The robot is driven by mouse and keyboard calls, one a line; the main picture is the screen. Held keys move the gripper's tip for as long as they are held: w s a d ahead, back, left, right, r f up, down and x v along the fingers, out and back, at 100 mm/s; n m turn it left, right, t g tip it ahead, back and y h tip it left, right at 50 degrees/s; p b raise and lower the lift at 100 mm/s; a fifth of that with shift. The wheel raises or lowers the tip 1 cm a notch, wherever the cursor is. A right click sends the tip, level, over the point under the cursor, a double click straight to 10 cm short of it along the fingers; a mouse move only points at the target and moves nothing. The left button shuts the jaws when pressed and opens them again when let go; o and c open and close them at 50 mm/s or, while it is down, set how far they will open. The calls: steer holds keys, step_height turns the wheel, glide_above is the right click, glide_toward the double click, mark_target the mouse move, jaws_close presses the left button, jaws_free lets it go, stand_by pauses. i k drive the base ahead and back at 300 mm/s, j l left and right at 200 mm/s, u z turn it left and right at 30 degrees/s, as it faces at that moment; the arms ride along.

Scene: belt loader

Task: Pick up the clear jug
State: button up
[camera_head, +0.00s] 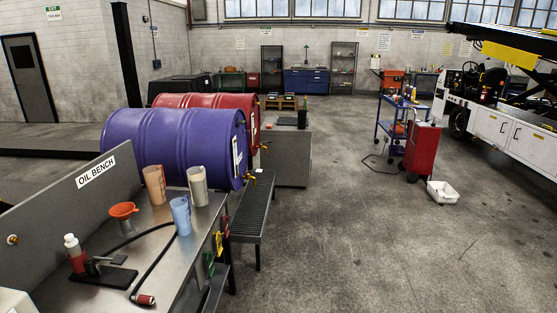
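Three jugs stand upright on the metal top of the oil bench (85,262) at the lower left. The clear jug (197,187), pale and whitish, is the rightmost, near the back right corner of the bench. A brownish-orange jug (153,186) stands to its left. A blue jug (181,215) stands in front of and between them. My gripper is not in view.
An orange funnel (123,210), a red and white bottle (74,253) and a black hose (150,270) are on the bench. Purple (170,140) and red (200,102) drums lie behind it.

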mark_target(197, 179)
steer(key=i+u, duration=0.15)
steer(key=i, duration=0.75)
steer(key=i+l+u, duration=0.15)
steer(key=i, duration=0.7)
steer(key=i+j+u, duration=0.15)
steer(key=i+u, duration=0.65)
steer(key=u, duration=0.15)
steer(key=i+l+u, duration=0.15)
steer(key=i+u, duration=0.35)
steer(key=z, duration=0.4)
steer(key=i+j+z, duration=0.1)
steer(key=z, duration=0.7)
steer(key=i+j+z, duration=0.1)
steer(key=z, duration=0.3)
